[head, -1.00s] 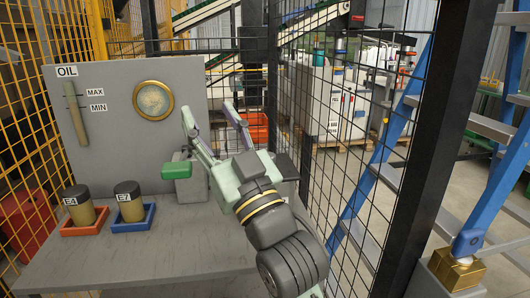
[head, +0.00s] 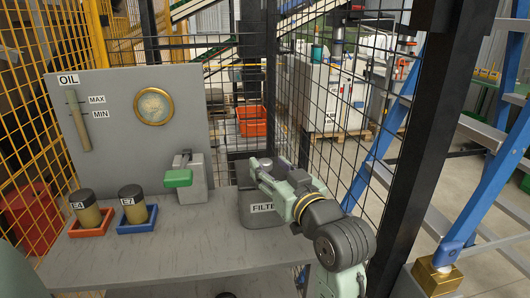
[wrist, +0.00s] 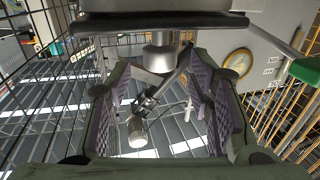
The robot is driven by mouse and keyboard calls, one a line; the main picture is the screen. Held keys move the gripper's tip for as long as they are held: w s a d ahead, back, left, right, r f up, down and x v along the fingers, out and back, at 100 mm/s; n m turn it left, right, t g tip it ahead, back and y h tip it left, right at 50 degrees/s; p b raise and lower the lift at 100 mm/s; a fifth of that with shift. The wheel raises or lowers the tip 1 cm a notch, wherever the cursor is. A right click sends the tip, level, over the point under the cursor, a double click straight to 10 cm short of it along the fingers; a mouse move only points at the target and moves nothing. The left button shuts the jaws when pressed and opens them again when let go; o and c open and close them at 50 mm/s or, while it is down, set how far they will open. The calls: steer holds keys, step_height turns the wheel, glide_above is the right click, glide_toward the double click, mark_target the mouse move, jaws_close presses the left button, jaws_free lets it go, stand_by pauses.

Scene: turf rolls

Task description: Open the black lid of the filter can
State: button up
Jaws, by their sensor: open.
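The grey filter can (head: 258,215), with part of a FILTER label showing, stands at the right end of the table. My gripper (head: 264,172) reaches over its top from the right and hides most of the lid in the head view. In the wrist view, which is upside down, the black lid (wrist: 118,25) runs across the top edge. A short grey metal knob (wrist: 159,56) stands out from it. My gripper's padded fingers (wrist: 156,68) are open on either side of the knob, with gaps visible; I cannot tell whether either finger touches it.
Dark-capped jars E4 (head: 87,211) and E7 (head: 132,207) sit in red and blue trays. A grey panel with a gauge stands behind. Black mesh fence (head: 345,150) is close on the right.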

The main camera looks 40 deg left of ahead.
mark_target(265, 161)
steer(key=shift+p+x, duration=0.35)
steer(key=shift+x, duration=1.35)
steer(key=shift+c, duration=0.4)
jaws_close()
